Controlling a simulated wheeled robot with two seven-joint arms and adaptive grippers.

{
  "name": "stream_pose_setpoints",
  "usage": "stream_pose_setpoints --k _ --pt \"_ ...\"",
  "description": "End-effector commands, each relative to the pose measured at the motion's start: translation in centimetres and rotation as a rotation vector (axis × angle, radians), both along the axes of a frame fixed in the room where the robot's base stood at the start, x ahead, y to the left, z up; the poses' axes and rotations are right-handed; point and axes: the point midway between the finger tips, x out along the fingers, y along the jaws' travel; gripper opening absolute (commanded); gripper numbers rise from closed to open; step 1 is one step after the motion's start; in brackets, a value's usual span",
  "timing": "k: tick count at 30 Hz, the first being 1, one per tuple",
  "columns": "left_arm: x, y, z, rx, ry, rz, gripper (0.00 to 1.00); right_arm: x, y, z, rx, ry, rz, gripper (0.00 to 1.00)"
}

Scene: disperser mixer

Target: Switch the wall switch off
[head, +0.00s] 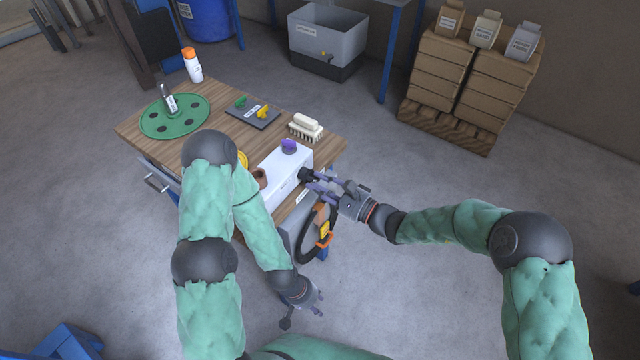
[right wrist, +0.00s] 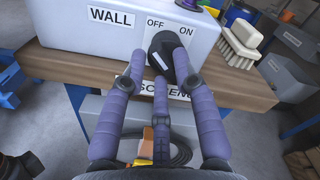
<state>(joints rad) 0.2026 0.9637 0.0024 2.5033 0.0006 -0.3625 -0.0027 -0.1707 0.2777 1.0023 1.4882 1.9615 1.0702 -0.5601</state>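The wall switch is a white box (head: 276,181) on the right part of the wooden table, labelled WALL in the right wrist view (right wrist: 115,35). Its black rotary knob (head: 304,174) faces my right arm. In the right wrist view the knob (right wrist: 168,52) sits below the OFF and ON labels and has a white mark; I cannot tell which label it points to. My right gripper (head: 316,184) has its purple fingers spread around the knob, with a small gap at the left finger (right wrist: 135,75). My left gripper (head: 303,306) is open and empty, low in front of the table.
A brush (head: 305,127), a dark tray (head: 251,115), a green disc (head: 174,116) and a white bottle (head: 192,66) are on the table (head: 133,129). A purple knob (head: 289,146) tops the box. A black hoop (head: 304,240) hangs below.

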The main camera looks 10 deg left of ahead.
Motion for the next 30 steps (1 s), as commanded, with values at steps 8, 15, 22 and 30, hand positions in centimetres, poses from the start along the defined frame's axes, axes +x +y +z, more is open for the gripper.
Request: stream_pose_setpoints --k 8,15,22,30 --pt "0.0 0.0 0.0 0.0 0.0 0.0 0.4 0.0 0.0 0.1 0.001 0.0 0.0 0.45" --pt "0.0 0.0 0.0 0.0 0.0 0.0 0.4 -0.3 -1.2 0.1 0.003 -0.001 -0.003 0.45" --pt "0.0 0.0 0.0 0.0 0.0 0.0 0.4 -1.7 -5.2 0.1 0.003 0.0 -0.006 0.45" --pt "0.0 0.0 0.0 0.0 0.0 0.0 0.4 -3.4 -9.6 0.0 0.001 0.001 -0.004 0.45"
